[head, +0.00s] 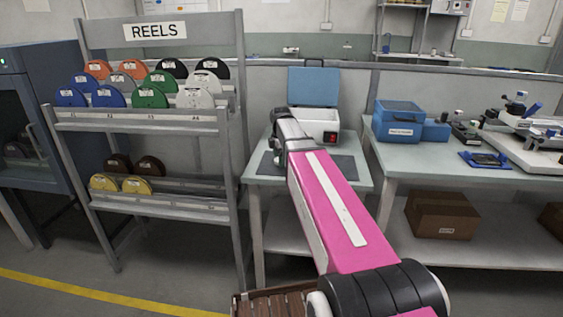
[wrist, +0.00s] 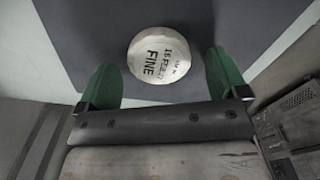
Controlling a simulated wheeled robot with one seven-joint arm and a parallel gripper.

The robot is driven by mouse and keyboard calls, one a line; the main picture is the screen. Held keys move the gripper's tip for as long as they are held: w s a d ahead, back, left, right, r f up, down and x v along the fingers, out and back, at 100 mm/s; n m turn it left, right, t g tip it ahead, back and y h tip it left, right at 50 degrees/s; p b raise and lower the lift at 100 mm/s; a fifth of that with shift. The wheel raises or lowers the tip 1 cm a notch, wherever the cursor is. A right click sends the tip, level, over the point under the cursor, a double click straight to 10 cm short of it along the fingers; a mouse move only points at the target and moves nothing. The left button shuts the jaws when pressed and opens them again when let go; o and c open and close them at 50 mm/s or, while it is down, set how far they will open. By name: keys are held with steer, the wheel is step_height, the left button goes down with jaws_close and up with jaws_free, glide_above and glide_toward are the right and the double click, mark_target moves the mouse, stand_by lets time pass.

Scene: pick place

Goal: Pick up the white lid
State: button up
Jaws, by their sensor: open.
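The white lid (wrist: 160,54) is round, with dark printing that includes the word FINE. In the wrist view it lies on a dark mat (wrist: 85,30), near the top middle. My gripper (wrist: 159,68) is open, with one green finger to the left and one to the right of the lid. Gaps show between both fingers and the lid; I cannot tell the height difference. In the head view my arm hides the lid and the fingers; the dark mat (head: 346,166) shows on the small table.
A white box with a raised blue lid (head: 314,87) stands at the back of the small table (head: 268,178). A reel rack (head: 150,122) stands to the left. The bench (head: 470,165) to the right carries a blue case (head: 398,123) and instruments.

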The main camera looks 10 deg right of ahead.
steer(key=shift+f, duration=0.25)
steer(key=c, duration=1)
steer(key=shift+o, duration=0.2)
steer(key=shift+r, duration=0.1)
